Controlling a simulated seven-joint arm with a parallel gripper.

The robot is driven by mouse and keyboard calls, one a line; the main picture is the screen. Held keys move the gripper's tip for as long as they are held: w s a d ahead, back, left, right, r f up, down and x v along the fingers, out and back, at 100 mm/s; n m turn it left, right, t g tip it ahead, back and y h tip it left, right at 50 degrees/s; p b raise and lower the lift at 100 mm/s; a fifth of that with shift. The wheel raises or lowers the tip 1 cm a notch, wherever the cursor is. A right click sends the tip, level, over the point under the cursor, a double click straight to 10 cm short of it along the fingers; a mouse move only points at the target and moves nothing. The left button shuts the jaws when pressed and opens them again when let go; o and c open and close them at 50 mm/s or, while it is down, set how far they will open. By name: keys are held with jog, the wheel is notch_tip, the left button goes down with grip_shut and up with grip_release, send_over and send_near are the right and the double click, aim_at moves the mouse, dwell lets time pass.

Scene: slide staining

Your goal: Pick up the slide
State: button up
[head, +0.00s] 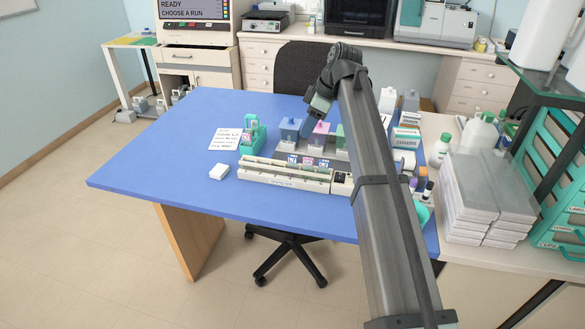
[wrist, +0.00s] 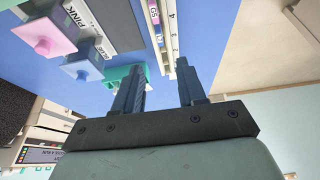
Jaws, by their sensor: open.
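No single slide can be made out for certain. A teal rack (head: 252,137) stands left of the jars, with small pale and pink pieces in it that may be slides. It also shows in the wrist view (wrist: 141,70), partly hidden behind a finger. Several small labelled pieces (head: 308,161), possibly slides, stand along a long white tray (head: 275,181). One labelled strip (wrist: 154,12) shows at the top of the wrist view. My gripper (wrist: 158,78) is open, with nothing visible between its fingers. In the head view it hangs above the jars; its fingertips are unclear there.
A blue jar (head: 290,129) and a pink jar (head: 319,132) stand behind the tray. A white note (head: 225,139) and small white block (head: 219,172) lie left. Bottles and boxes crowd the right. The left of the blue table (head: 150,165) is clear.

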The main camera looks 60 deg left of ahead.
aim_at(293, 156)
jog(key=x, duration=1.3)
grip_shut()
